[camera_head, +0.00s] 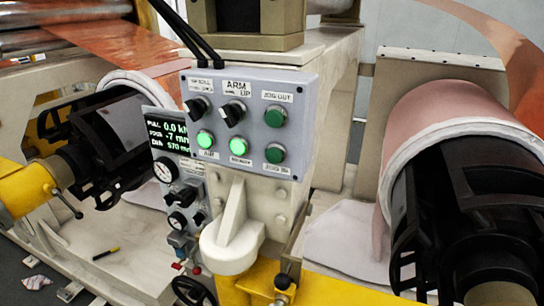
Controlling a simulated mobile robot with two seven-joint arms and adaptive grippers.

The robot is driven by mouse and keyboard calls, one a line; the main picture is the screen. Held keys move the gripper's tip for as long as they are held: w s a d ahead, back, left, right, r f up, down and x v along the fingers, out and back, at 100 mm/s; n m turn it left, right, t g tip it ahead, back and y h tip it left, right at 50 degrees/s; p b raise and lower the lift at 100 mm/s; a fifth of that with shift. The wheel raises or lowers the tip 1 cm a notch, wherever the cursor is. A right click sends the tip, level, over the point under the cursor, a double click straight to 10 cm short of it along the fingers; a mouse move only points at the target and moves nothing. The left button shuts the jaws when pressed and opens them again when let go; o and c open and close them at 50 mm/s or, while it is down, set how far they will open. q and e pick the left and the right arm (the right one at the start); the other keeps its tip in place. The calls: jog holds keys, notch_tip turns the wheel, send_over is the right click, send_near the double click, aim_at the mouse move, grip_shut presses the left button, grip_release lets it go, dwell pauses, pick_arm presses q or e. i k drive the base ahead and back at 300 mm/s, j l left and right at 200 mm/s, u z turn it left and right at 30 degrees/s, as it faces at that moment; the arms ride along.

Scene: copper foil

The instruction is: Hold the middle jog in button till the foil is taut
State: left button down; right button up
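A grey control panel (255,90) faces me at the centre of the head view. Its lower right button (275,153) is dark green and unlit, over a label that seems to read JOG IN. The JOG OUT button (275,116), also dark green, sits above it. Two lit green buttons (205,139) and (238,146) are to the left, with two black knobs (233,113) above. A display (168,133) seems to read pull 0.0 kN. Copper foil (120,47) runs to the left roll; more foil (480,30) curves down at the right. Neither gripper is in view.
Black mandrels stand left (110,140) and right (470,215), the right one inside a copper roll (440,105). A white bracket (233,235) juts out below the panel. Gauges (165,169), a handwheel (190,291) and yellow machine parts lie low. The panel's front is unobstructed.

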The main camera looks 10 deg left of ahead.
aim_at(274, 155)
jog(key=k+l, duration=0.1)
jog(key=l, duration=0.25)
jog(key=k+l+u, duration=0.1)
jog(key=l, duration=0.25)
jog(key=k+l, duration=0.1)
jog(key=l, duration=0.25)
jog(key=k+l+u, duration=0.1)
jog(key=l, duration=0.25)
jog(key=k+l, duration=0.1)
jog(key=l, duration=0.25)
